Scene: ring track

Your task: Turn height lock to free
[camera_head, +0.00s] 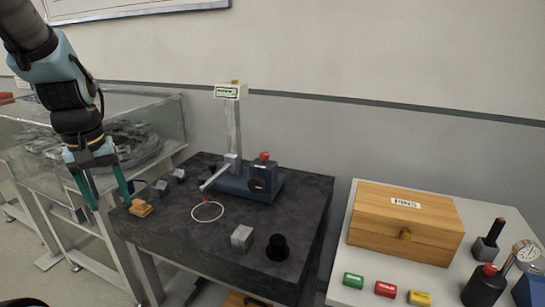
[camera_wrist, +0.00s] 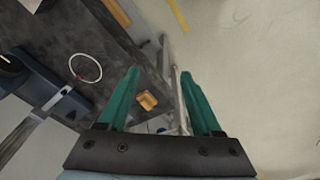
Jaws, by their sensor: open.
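A height gauge with a dark blue base (camera_head: 235,186) stands on the dark stone table. Its pale column (camera_head: 233,125) rises to a small labelled head (camera_head: 230,91), and a silver arm (camera_head: 215,177) reaches out low to the left. A red knob (camera_head: 264,156) tops a dark block with a round black knob (camera_head: 257,184) at the base's right. I cannot tell which part is the height lock, and no lock marking is readable. The blue base also shows at the left of the wrist view (camera_wrist: 52,75). My gripper (camera_head: 103,190) is open and empty at the table's left edge, well away from the gauge.
The dark table (camera_head: 190,235) holds a wooden block (camera_head: 140,208), a white ring (camera_head: 207,211), a grey block (camera_head: 242,237) and a black cylinder (camera_head: 277,247). A glass-sided ring track (camera_head: 120,143) stands left. A white table right holds a wooden box (camera_head: 405,222).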

